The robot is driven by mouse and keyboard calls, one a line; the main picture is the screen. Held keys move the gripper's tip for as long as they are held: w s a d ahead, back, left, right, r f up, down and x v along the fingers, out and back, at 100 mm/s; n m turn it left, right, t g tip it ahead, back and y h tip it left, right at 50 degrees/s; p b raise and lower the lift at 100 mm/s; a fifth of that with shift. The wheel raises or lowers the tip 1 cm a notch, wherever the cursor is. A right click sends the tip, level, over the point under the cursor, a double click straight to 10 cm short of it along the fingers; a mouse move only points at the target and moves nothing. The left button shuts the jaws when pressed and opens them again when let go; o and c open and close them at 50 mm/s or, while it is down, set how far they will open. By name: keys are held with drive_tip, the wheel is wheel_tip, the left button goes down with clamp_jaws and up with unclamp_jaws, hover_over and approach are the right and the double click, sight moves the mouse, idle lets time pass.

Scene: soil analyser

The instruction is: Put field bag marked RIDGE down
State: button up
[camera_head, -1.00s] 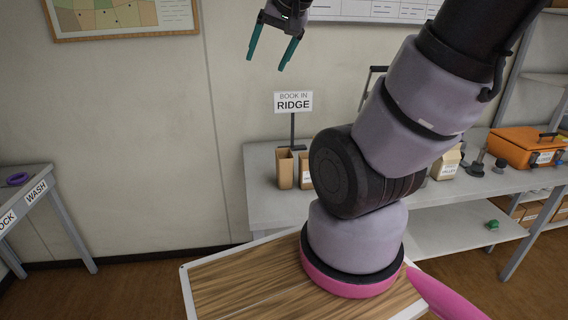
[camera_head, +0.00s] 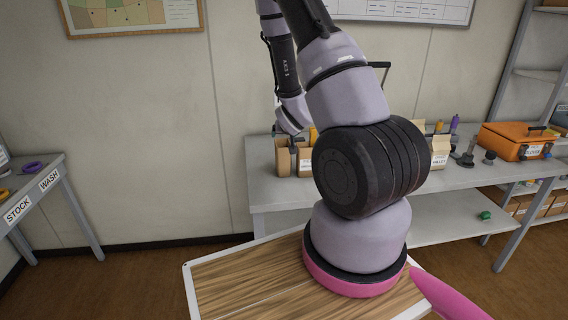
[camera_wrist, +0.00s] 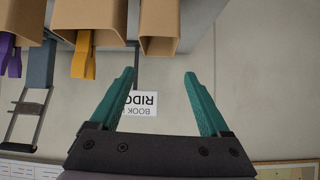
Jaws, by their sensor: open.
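Several tan paper bags stand in a row on the grey bench. The end bag (camera_head: 283,158) is beside a second bag (camera_head: 304,162) with a white label, which I cannot read; no bag shows RIDGE legibly. In the wrist view, which is upside down, the end bag (camera_wrist: 160,30) is in front of my gripper (camera_wrist: 160,76). My gripper's teal fingers are open and empty, apart from the bag. The sign reading BOOK IN RIDGE (camera_wrist: 138,104) shows between and behind the fingers. In the head view my arm hides the sign and most of the gripper.
An orange case (camera_head: 513,143) stands at the bench's right. A table (camera_head: 40,185) labelled STOCK and WASH is at the left. Wall stands close behind the bench.

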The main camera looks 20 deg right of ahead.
sight(281, 146)
drive_tip(key=shift+n, duration=0.4)
drive_tip(key=x, duration=0.4)
drive_tip(key=s+f+x, duration=0.1)
drive_tip(key=x, duration=0.7)
drive_tip(key=shift+s+a+f, duration=0.1)
drive_tip(key=shift+s+f, duration=0.05)
drive_tip(key=shift+f, duration=0.25)
clamp_jaws()
